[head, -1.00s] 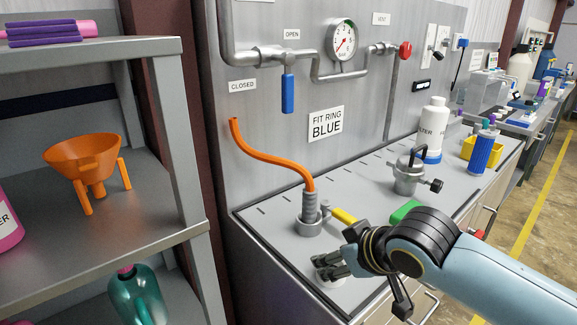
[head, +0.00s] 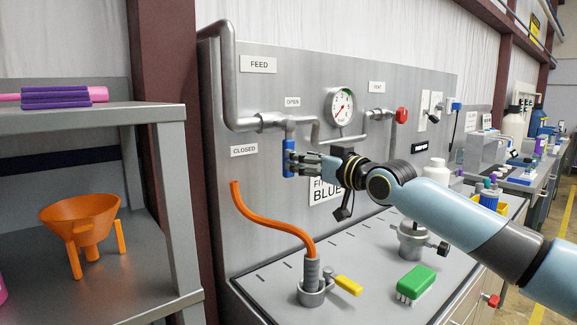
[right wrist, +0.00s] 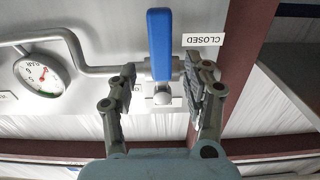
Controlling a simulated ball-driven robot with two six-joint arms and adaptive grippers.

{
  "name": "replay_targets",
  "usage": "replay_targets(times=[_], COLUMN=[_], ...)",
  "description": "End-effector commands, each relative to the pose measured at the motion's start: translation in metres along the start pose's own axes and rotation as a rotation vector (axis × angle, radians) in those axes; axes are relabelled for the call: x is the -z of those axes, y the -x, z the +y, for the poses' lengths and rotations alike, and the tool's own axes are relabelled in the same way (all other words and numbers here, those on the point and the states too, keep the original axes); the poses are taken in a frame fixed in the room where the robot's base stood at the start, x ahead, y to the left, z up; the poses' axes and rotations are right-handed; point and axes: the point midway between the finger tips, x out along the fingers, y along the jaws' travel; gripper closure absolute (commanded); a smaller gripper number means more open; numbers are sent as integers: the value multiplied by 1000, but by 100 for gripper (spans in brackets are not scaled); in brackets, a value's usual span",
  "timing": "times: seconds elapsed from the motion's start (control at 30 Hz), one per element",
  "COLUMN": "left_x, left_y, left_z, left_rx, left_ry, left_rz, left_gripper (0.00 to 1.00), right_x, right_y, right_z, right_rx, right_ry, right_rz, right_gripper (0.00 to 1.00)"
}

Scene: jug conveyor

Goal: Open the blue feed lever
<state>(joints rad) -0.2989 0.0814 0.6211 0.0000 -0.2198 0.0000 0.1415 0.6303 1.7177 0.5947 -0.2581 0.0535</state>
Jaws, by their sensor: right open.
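The blue feed lever (head: 288,158) hangs straight down from the pipe valve under the FEED sign (head: 258,64). The OPEN label (head: 292,102) is above it and the CLOSED label (head: 244,149) is to its left. My right gripper (head: 301,163) is at the lever, its fingers partly covering the handle. In the right wrist view, which is upside down, the blue handle (right wrist: 159,45) shows between the two spread fingers (right wrist: 160,70), with a gap on each side. The right gripper is open. My left gripper is out of view.
A pressure gauge (head: 340,106) and a red-knobbed vent valve (head: 401,115) sit to the right on the panel. Below, the bench holds an orange hose (head: 270,228), a yellow-handled clamp (head: 348,285) and a green brush (head: 416,282). A shelf with an orange funnel (head: 80,220) stands left.

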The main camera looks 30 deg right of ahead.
Motion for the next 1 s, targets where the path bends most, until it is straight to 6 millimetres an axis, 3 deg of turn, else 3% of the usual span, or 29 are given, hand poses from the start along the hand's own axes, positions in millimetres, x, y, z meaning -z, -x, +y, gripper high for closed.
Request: replay_targets(times=[0.1,0.3,0.7,1.0], left_x=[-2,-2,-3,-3], left_y=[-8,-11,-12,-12], left_z=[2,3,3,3], left_rx=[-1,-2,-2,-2], left_ry=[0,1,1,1], left_rz=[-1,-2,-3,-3], left_gripper=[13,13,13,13], right_x=[0,1,1,1], right_y=[-24,-51,-58,-58], right_z=[0,0,-1,-1], right_rx=[-1,0,1,1], right_ry=[-6,-2,2,2], right_rz=[3,1,-1,-1], right_gripper=[50,50,51,91])
